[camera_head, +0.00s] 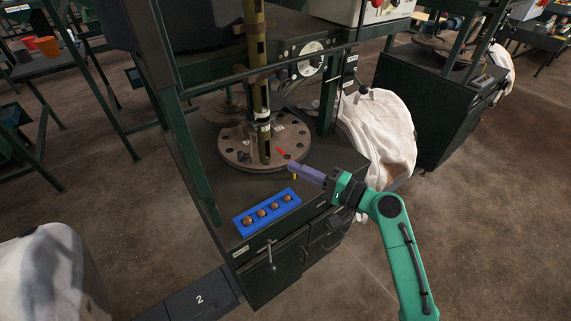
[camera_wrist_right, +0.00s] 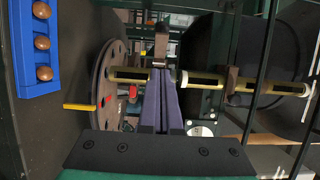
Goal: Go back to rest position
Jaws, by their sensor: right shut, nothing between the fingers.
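My right gripper (camera_head: 298,168) reaches in from the right on a green arm, above the front right part of the dark cabinet top. In the right wrist view its two purple fingers (camera_wrist_right: 160,100) lie together, shut and empty. The round brown plate with holes (camera_head: 240,155) and the upright pole (camera_head: 263,110) are just beyond the fingertips; the plate also shows in the wrist view (camera_wrist_right: 102,85). A small red part (camera_head: 282,152) lies on the plate near the fingertips. My left gripper is not in view.
A blue tray (camera_head: 244,228) with several brown balls lies on the cabinet's front edge. A small yellow piece (camera_wrist_right: 80,107) sits near the plate. Green frame posts (camera_head: 182,130) stand at the left. A white bag (camera_head: 385,135) hangs behind my arm. Floor at right is open.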

